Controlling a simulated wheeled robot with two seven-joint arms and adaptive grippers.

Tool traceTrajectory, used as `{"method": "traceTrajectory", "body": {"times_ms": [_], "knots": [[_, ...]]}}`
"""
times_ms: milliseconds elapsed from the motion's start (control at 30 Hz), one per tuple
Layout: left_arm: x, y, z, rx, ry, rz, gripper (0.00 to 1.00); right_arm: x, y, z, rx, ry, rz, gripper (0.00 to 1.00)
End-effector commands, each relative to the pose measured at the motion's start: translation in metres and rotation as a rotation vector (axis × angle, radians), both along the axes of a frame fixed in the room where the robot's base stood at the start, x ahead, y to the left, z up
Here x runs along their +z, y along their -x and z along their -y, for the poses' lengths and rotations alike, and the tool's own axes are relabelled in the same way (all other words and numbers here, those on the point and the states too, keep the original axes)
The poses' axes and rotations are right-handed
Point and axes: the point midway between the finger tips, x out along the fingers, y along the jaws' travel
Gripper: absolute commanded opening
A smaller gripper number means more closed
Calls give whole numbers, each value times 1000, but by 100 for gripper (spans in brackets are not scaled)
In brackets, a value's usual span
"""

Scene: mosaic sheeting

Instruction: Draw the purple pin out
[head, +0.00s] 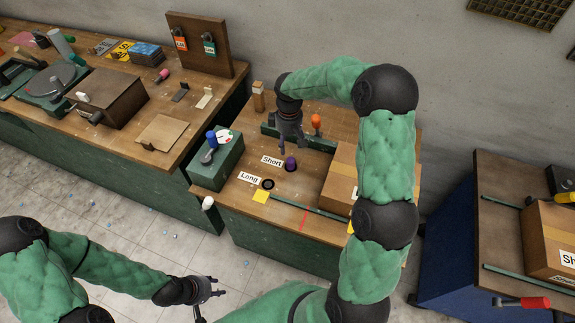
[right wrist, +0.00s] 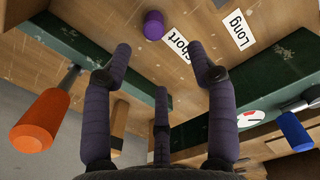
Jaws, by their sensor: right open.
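The purple pin (head: 290,163) stands in the wooden bench top beside the "Short" label (head: 272,161). It also shows in the right wrist view (right wrist: 153,25), beyond the fingertips at the top. My right gripper (head: 298,148) hangs above the bench, close to the pin in the head view; its fingers (right wrist: 168,75) are spread and empty. A dark round hole (head: 267,184) lies next to the "Long" label (head: 249,178). My left gripper (head: 214,290) is low at the bottom, over the floor and away from the bench; its fingers look spread with nothing between them.
An orange handle (head: 316,121) stands behind the pin and a green box with a blue knob (head: 211,138) stands to the left. A cardboard box (head: 340,178) is to the right, partly behind my right arm. A green rail (head: 310,207) runs along the bench front.

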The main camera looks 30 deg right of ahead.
Motion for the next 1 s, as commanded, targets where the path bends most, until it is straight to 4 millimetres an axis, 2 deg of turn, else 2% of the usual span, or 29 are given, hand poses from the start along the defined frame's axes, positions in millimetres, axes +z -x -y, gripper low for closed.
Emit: {"method": "traceTrajectory", "body": {"times_ms": [33,100,333,600,833,1000], "knots": [[-11,0,0,0,0,0,40,-11,0,0,0,0,0,58],[-16,0,0,0,0,0,40,-15,0,0,0,0,0,58],[-22,0,0,0,0,0,40,-30,0,0,0,0,-1,58],[-34,0,0,0,0,0,40,-68,1,1,1,0,-1,58],[-39,0,0,0,0,0,40,-81,2,3,-1,0,0,58],[-53,0,0,0,0,0,40,-104,5,9,-1,0,-1,58]]}}
